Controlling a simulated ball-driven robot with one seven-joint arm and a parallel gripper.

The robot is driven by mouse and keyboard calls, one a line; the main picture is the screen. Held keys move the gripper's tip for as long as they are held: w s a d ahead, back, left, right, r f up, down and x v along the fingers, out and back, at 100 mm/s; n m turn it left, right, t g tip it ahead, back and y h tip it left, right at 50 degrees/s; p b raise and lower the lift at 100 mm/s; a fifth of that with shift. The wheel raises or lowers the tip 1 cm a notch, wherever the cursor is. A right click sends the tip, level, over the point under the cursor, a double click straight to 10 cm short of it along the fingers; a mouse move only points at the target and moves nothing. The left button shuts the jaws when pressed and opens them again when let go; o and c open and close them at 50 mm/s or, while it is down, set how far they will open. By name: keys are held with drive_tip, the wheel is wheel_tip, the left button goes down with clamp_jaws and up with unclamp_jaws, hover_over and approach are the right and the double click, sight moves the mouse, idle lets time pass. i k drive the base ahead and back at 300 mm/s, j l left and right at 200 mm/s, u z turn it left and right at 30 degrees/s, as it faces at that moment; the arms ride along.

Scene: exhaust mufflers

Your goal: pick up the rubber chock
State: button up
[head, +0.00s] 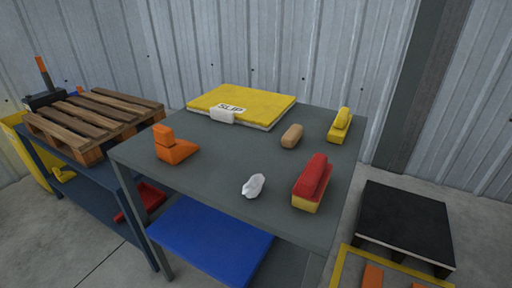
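An orange wedge-shaped block (174,148), which looks like the rubber chock, sits on the left part of the grey table (230,172). It has a low sloping foot to the right and a taller block at its left end. Nothing covers it, and it stands apart from the other things. My gripper is not in view.
The table also bears a yellow pad with a white label (250,100), a tan block (292,136), a yellow piece (340,125), a red-and-yellow block (311,183) and a crumpled white lump (253,186). A wooden pallet (95,118) stands left; a dark platform (405,222) lies right.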

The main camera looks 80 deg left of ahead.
sight(171, 149)
drive_tip(key=u, duration=2.4)
